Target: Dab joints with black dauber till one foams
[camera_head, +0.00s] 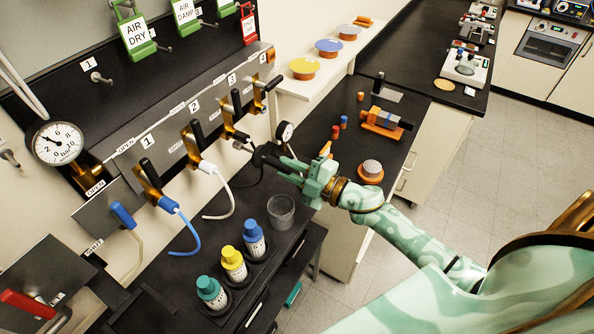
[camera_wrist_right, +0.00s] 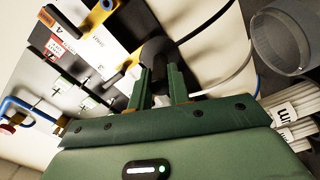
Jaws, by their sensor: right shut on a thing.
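My right gripper (camera_head: 284,166) is shut on a black dauber (camera_head: 265,154), holding it near the valve panel (camera_head: 185,125). In the wrist view the dauber's dark, rounded end (camera_wrist_right: 157,52) shows between the fingers (camera_wrist_right: 160,85). Brass valves with black levers line the panel. A blue joint (camera_head: 168,204) with a blue hose hangs under valve 1, and a white joint (camera_head: 207,167) with a white hose under valve 2. The dauber is close to the joint by valve 3 (camera_head: 240,145); I cannot tell whether they touch. No foam is visible. My left gripper is out of view.
Teal (camera_head: 211,292), yellow (camera_head: 234,264) and blue (camera_head: 254,238) capped bottles stand in a black rack. A grey cup (camera_head: 281,212) stands below my right gripper. A pressure gauge (camera_head: 57,143) is at the left.

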